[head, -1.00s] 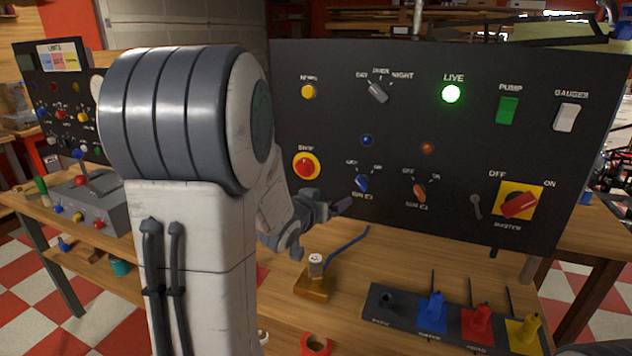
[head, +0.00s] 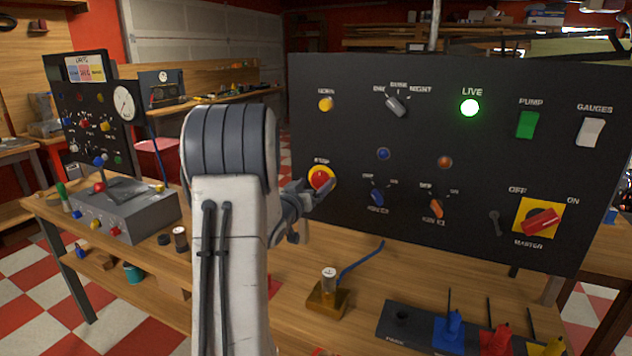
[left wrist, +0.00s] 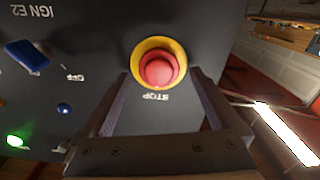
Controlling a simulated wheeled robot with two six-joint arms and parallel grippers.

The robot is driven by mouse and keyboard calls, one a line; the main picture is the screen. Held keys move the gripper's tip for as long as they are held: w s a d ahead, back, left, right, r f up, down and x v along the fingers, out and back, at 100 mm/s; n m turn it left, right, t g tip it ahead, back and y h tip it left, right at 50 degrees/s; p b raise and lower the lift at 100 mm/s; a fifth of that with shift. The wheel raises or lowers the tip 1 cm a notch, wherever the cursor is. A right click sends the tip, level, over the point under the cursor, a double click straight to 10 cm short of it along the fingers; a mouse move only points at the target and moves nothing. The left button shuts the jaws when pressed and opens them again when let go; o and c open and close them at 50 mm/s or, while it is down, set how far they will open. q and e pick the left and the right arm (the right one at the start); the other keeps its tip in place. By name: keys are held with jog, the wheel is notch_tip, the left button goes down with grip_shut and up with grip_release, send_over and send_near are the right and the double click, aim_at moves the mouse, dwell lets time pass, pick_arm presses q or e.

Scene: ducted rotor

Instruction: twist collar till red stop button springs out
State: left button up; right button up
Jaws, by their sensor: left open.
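The red stop button (head: 319,177) sits in a yellow collar at the lower left of the black panel, under a STOP label. My left gripper (head: 326,188) is in front of it, its fingers partly overlapping the collar's lower right edge in the head view. In the left wrist view the red button (left wrist: 159,70) and its yellow collar (left wrist: 160,43) lie between the tips of my open left gripper (left wrist: 160,74). One finger is on each side. I cannot tell whether the fingers touch the collar. My right gripper is not in view.
A blue toggle (head: 377,196) and an orange toggle (head: 436,207) are right of the button on the panel. A red master switch (head: 541,222) is farther right, and a green LIVE lamp (head: 470,107) is lit. A brass block (head: 327,298) with a blue cable stands on the bench below.

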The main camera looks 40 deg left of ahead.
pick_arm(q)
jog(key=shift+w+a, duration=0.1)
jog(key=shift+w, duration=0.4)
jog(key=shift+c, duration=0.3)
jog(key=c, duration=1.3)
jog(key=m+b, duration=0.2)
jog(key=b, duration=0.1)
jog(key=shift+f+m, duration=0.2)
jog(key=shift+m, duration=0.2)
jog(key=m+b, duration=0.2)
jog(key=b, duration=0.1)
jog(key=shift+m, duration=0.4)
jog(key=shift+r+m+b, duration=0.15)
jog(key=shift+m+b, duration=0.5)
jog(key=shift+m, duration=0.05)
